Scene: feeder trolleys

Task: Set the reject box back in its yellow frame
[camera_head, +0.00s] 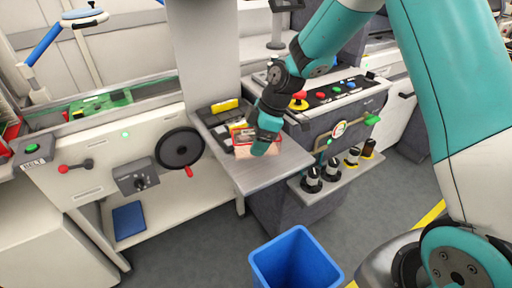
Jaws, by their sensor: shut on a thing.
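My gripper (264,141) is low over the grey side table (277,165), pointing down, shut on a small red box (241,137). Only the left part of the red box shows; my gripper hides its right side. Thin yellow edges show at the red box, but I cannot tell whether they belong to a yellow frame. I also cannot tell whether the box touches the table or is seated in anything.
A black tray (208,117) with a yellow block (225,105) lies just behind. A control console (325,100) with knobs stands to the right, above a shelf of dark cylinders (332,171). A blue bin (296,262) stands on the floor in front. The table's front is bare.

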